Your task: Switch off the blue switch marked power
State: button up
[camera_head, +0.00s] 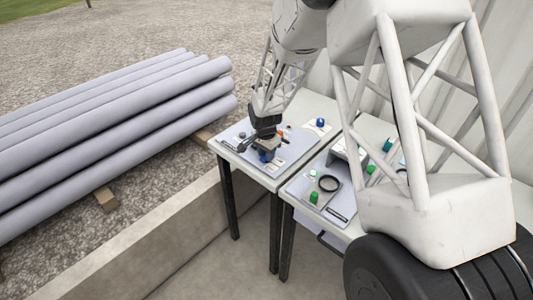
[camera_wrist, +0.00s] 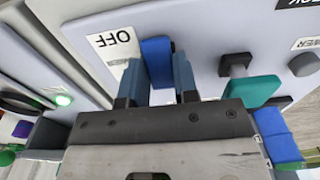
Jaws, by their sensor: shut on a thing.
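A blue switch (camera_wrist: 157,60) stands out from a light grey panel (camera_wrist: 210,30) in the wrist view, beside a white label reading OFF (camera_wrist: 114,46). My gripper (camera_wrist: 158,84) has one finger on each side of the blue switch and is shut on it. In the head view my gripper (camera_head: 264,142) points down at the panel on the left table, with the blue switch (camera_head: 265,156) at its tips.
In the head view another blue knob (camera_head: 320,122) is at the back. A second table (camera_head: 348,218) carries green knobs.

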jog(key=o, duration=0.9)
jog(key=shift+r, duration=0.1)
jog(key=shift+s+a+r, duration=0.1)
jog(key=shift+r, duration=3.75)
jog(key=shift+s+r, duration=0.1)
jog(key=shift+s+r, duration=0.1)
jog(key=shift+r, duration=0.1)
jog(key=s+d+r+n+t, duration=0.15)
jog(key=s+d+r, duration=0.25)
jog(key=s+r, duration=0.4)
jog(key=s+d+r+n, duration=0.3)
jog(key=s+d+r, duration=0.15)
jog(key=s, duration=0.65)
jog(key=s+d+r+n, duration=0.2)
jog(key=s+d+r, duration=0.2)
jog(key=s+r, duration=0.45)
jog(key=s, duration=0.4)
jog(key=s+d+n, duration=0.1)
jog(key=s, duration=0.4)
jog(key=s+d+n+t, duration=0.1)
jog(key=s, duration=0.4)
jog(key=shift+s+f, duration=0.1)
jog(key=shift+f, duration=0.1)
